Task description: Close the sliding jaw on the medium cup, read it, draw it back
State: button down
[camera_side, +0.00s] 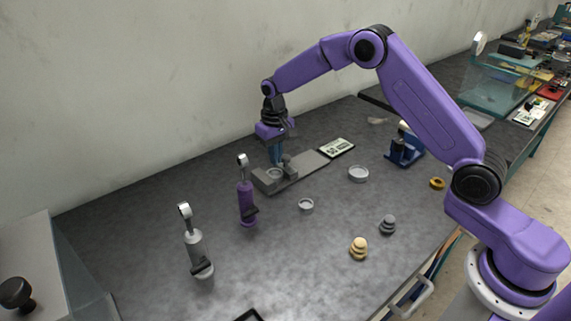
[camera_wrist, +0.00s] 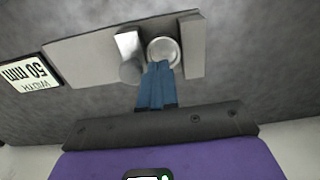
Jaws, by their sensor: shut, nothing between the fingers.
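The medium cup (camera_wrist: 163,48), a round grey metal dish, sits on the grey gauge plate (camera_wrist: 85,55) between the fixed jaw (camera_wrist: 194,47) and the sliding jaw (camera_wrist: 128,44). Both jaws look against or very near the cup; I cannot tell whether they touch it. A round post (camera_wrist: 131,71) stands at the sliding jaw. The display (camera_wrist: 36,73) reads WIDTH 50 mm, upside down in the wrist view. My gripper (camera_wrist: 158,68), with blue fingers, is shut and empty, beside the post and covering the cup's near edge. In the side view my gripper (camera_side: 277,163) points down over the gauge.
A smaller cup (camera_side: 306,204) and a wider cup (camera_side: 358,173) lie on the table. A purple hand tool (camera_side: 247,203) and a grey one (camera_side: 195,250) stand left. Yellow (camera_side: 359,248) and grey (camera_side: 388,225) stacked pieces, a yellow ring (camera_side: 437,183) and a blue stand (camera_side: 403,153) are right.

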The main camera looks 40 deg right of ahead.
aim_at(287, 156)
jog(key=shift+f, duration=1.75)
jog(key=shift+s+d+f, duration=0.15)
jog(key=shift+d, duration=2.5)
dwell(0.7)
jog(key=shift+a, duration=0.15)
dwell(0.4)
jog(key=shift+a, duration=0.5)
jog(key=shift+w+r, duration=0.2)
jog(key=shift+r, duration=3.5)
jog(key=shift+s+a, duration=0.1)
